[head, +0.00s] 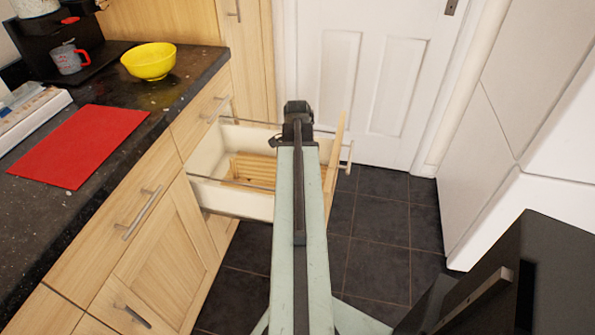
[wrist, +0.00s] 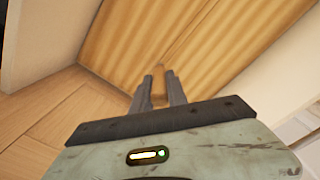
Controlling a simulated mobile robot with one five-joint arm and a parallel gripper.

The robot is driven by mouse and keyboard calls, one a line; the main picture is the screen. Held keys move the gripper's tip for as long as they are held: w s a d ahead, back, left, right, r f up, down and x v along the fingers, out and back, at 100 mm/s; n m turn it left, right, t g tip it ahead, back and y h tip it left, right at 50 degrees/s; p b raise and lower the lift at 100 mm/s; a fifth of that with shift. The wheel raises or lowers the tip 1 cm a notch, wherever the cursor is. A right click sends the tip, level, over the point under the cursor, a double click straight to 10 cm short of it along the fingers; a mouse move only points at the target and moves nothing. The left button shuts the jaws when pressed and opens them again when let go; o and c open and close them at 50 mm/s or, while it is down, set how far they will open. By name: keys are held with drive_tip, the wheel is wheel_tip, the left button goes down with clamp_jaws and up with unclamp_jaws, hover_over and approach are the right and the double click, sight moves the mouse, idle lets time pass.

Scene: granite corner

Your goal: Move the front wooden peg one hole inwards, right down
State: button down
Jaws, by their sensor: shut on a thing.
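In the wrist view my gripper (wrist: 160,75) is shut on a small wooden peg (wrist: 158,92), of which only a narrow tan strip shows between the two dark fingers. The fingertips are over a ribbed wooden board (wrist: 215,38). How deep the peg sits and any hole under it are hidden. In the head view the board (head: 252,168) lies inside an open cream drawer (head: 235,203). My arm covers the right part of the drawer, and my fingers and the peg cannot be made out there.
The drawer sticks out from wooden cabinets under a dark counter (head: 95,215). A red mat (head: 80,145), a yellow bowl (head: 148,62) and a mug (head: 68,60) are on the counter.

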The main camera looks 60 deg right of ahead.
drive_tip(key=shift+f+b, duration=1.4)
drive_tip(key=c, duration=1.2)
unclamp_jaws()
drive_tip(key=shift+c, duration=0.2)
drive_tip(key=shift+r, duration=0.1)
wheel_tip(320, 180, up, 8)
drive_tip(key=p, duration=0.8)
